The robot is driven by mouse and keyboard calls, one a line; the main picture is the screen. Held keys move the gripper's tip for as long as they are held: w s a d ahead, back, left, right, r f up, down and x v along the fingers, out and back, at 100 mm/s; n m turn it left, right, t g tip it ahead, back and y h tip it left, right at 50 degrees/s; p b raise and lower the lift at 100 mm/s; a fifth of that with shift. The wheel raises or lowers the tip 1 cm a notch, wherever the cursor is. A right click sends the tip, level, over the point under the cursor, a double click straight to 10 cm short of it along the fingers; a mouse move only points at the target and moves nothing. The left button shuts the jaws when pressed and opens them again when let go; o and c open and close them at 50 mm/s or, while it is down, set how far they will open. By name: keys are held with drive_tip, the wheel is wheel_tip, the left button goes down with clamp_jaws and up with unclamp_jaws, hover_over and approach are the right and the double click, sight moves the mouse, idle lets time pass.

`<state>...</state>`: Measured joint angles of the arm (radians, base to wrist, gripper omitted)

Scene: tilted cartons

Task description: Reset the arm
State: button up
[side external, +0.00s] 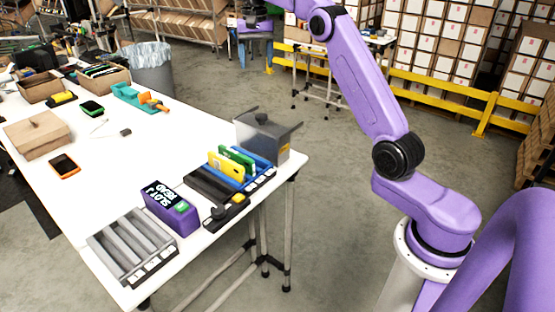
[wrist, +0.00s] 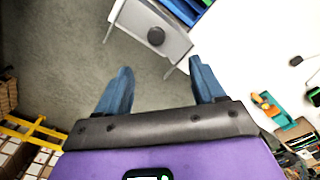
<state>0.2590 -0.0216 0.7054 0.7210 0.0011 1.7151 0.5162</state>
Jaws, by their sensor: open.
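My gripper (wrist: 160,92) shows in the wrist view with its two blue fingers spread wide apart and nothing between them. It hangs high, with floor and the table's edge below it.
A white table (side external: 110,180) holds a grey lidded box (side external: 285,153), a rack with yellow (side external: 226,167) and green cards, a purple clock-like box (side external: 170,208), a grey slotted tray (side external: 130,245) and a brown carton (side external: 37,135). A yellow rail (side external: 440,95) and shelves stand behind.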

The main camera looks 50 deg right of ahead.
drive_tip(key=s+a+f+n, duration=0.1)
drive_tip(key=s+a+n, duration=0.4)
drive_tip(key=s+a, duration=0.45)
drive_tip(key=s+a+f+n, duration=0.2)
drive_tip(key=s+a+n, duration=0.35)
drive_tip(key=a, duration=0.65)
drive_tip(key=s+f+n, duration=0.3)
drive_tip(key=s, duration=0.6)
drive_tip(key=s+d+f+n, duration=0.1)
drive_tip(key=s+f+n, duration=0.2)
drive_tip(key=s, duration=0.6)
drive_tip(key=s+f+n, duration=0.3)
drive_tip(key=s+n, duration=0.1)
drive_tip(key=s, duration=0.5)
drive_tip(key=shift+s+d+n, duration=0.25)
drive_tip(key=shift+d+n, duration=0.1)
